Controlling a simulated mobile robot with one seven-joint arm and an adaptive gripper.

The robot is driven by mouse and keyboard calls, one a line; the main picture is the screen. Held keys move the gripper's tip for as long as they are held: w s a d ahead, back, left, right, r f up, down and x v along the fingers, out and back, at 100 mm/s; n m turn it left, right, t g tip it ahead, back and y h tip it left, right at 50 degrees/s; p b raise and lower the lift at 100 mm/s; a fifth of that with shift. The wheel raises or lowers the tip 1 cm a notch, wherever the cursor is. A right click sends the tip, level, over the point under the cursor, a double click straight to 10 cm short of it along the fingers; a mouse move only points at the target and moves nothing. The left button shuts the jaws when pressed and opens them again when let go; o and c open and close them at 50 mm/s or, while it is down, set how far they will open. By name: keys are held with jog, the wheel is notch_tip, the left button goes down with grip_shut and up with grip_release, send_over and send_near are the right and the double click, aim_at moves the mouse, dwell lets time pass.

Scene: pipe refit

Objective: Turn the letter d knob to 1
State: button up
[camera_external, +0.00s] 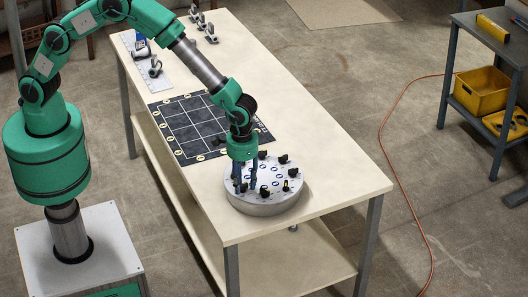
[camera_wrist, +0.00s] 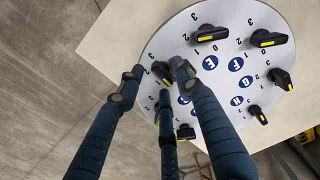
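A round grey dial plate (camera_external: 262,205) with several black knobs stands on the near end of the table. In the wrist view the plate (camera_wrist: 215,22) shows blue letter discs, one of them E (camera_wrist: 210,62), and numbers beside the knobs. My gripper (camera_external: 246,187) points down over the plate's left part. In the wrist view its blue fingers (camera_wrist: 156,77) are spread around a black knob (camera_wrist: 161,71) with a yellow mark, with gaps to it. I cannot tell whether they touch it. The letter for this knob is hidden by a finger, so I cannot tell whether it is d.
A dark grid mat (camera_external: 190,128) lies behind the plate on the table (camera_external: 300,130). Small clamp-like parts (camera_external: 205,27) stand at the far end.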

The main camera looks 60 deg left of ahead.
grip_shut()
jog(key=shift+m, duration=0.4)
jog(key=m+p, duration=0.1)
jog(key=m, duration=0.4)
jog(key=shift+s, duration=0.15)
jog(key=m+p, duration=0.1)
jog(key=m, duration=0.5)
jog(key=shift+a, duration=0.1)
dwell(0.4)
grip_release()
